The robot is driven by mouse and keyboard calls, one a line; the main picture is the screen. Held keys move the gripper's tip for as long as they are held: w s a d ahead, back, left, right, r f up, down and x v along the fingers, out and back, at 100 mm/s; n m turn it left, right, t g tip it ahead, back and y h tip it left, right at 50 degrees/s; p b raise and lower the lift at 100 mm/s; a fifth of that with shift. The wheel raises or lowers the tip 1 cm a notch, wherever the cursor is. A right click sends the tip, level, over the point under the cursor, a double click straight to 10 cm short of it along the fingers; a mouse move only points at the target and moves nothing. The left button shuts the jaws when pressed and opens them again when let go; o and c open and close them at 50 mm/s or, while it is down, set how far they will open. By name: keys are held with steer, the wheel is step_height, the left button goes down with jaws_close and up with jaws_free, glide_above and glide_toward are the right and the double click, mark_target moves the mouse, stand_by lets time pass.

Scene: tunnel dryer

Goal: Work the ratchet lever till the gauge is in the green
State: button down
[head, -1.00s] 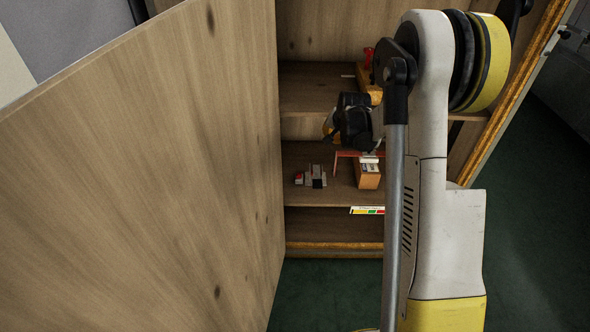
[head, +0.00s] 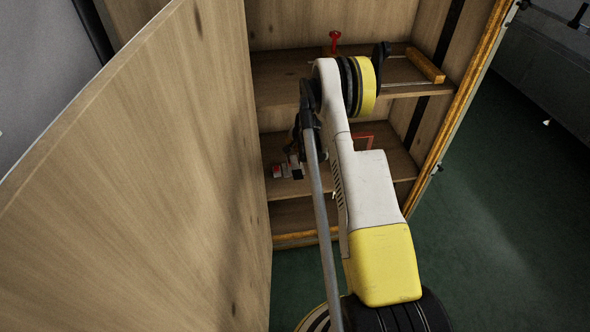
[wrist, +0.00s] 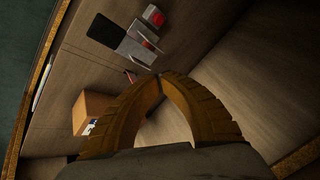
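My gripper (wrist: 160,80) has its ribbed, curved fingers together at the tips, with nothing visible between them. In the head view it is hidden behind my arm, inside the cabinet. A thin red frame (head: 363,136) stands on the middle shelf; I cannot tell whether it is the ratchet lever. In the wrist view an orange-brown block (wrist: 92,108) with a small label lies left of the fingers, apart from them. A pale strip (wrist: 41,82) lies along the shelf edge. No gauge reading can be made out.
Grey blocks (wrist: 137,44) and a red-and-white piece (wrist: 153,15) sit on the same shelf. The upper shelf (head: 275,85) holds a red upright handle (head: 334,42) and an orange bar (head: 425,65) by thin rails. A large wooden door (head: 150,190) stands open at left.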

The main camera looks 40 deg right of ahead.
steer(key=shift+f, duration=0.1)
steer(key=b, duration=0.3)
glide_above(295, 169)
steer(key=f, duration=0.6)
steer(key=shift+w+d, duration=0.15)
steer(key=shift+w, duration=0.15)
steer(key=shift+s+f+p, duration=0.1)
steer(key=shift+f+p, duration=0.3)
steer(key=shift+f, duration=0.9)
steer(key=shift+f, duration=0.45)
steer(key=shift+s+f, duration=0.15)
steer(key=shift+f, duration=1.6)
stand_by(1.0)
steer(key=shift+r, duration=0.15)
steer(key=shift+w+r+p, duration=0.2)
steer(key=shift+r+p, duration=0.5)
steer(key=shift+r, duration=1.35)
